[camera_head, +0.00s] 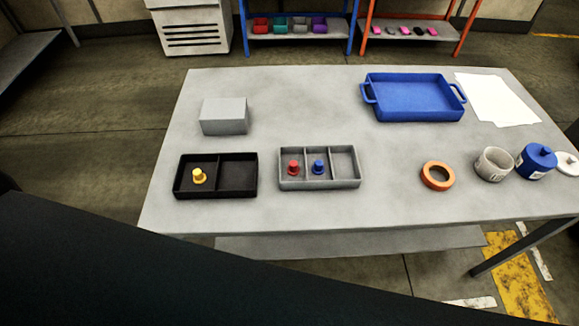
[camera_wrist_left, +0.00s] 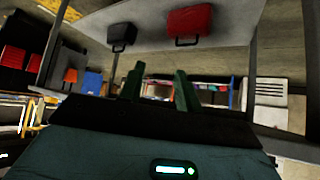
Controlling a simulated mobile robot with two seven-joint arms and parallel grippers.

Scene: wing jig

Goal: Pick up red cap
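The red cap (camera_head: 293,168) stands upright in the left compartment of a grey three-compartment tray (camera_head: 320,185) on the table. A blue cap (camera_head: 318,167) stands in the middle compartment, and the right one is empty. My left gripper (camera_wrist_left: 160,88) shows only in the left wrist view. Its two green fingers are spread apart with nothing between them. The table caps do not show in that view, so the gripper is away from the red cap. My right gripper is in neither view.
A black two-compartment tray (camera_head: 237,192) with a yellow cap (camera_head: 199,176) sits left of the grey tray. A grey block (camera_head: 224,116) is behind. A blue tray (camera_head: 412,100), orange ring (camera_head: 437,175) and jars stand right. The table's middle (camera_head: 290,110) is clear.

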